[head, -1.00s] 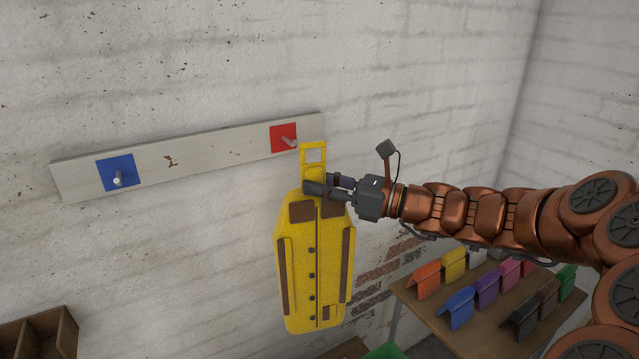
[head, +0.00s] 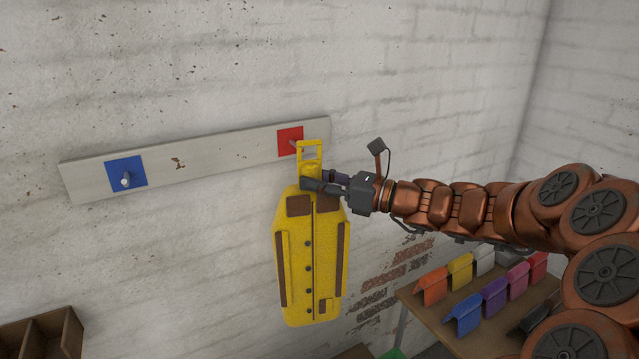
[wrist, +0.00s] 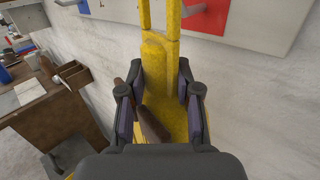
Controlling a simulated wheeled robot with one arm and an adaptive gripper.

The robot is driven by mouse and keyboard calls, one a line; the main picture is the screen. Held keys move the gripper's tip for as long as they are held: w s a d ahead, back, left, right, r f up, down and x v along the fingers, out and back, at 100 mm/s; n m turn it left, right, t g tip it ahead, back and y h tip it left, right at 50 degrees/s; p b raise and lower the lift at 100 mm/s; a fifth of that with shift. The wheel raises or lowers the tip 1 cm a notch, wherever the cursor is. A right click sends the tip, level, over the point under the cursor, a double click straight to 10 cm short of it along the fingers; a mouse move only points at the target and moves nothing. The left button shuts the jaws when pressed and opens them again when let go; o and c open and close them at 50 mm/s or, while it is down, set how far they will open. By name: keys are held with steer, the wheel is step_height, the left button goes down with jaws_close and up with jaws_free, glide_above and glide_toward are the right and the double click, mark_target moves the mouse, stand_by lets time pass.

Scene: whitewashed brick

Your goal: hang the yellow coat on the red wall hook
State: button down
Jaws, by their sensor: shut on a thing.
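The yellow coat (head: 309,255) hangs upright from my gripper (head: 318,181), with a square yellow loop (head: 309,150) at its top. My gripper is shut on the coat's neck just below the loop; the wrist view shows the yellow neck (wrist: 158,75) between both fingers. The red wall hook (head: 289,141) is a peg on a red square plate at the right end of the board. In the wrist view the peg (wrist: 193,10) is right of the loop.
A blue hook (head: 126,172) sits on the left of the pale wall board (head: 215,155). A table (head: 437,312) with several coloured folded pieces stands at the lower right. A wooden box (head: 45,335) is at the lower left. The wall between is clear.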

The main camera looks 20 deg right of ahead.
steer(key=shift+w+a+f, duration=0.1)
steer(key=shift+w+a, duration=0.15)
steer(key=shift+w, duration=0.9)
steer(key=shift+w+a+f, duration=0.1)
steer(key=shift+w+a, duration=0.15)
steer(key=shift+w, duration=0.9)
steer(key=shift+w+f, duration=0.3)
steer(key=shift+w, duration=0.15)
steer(key=shift+f, duration=0.1)
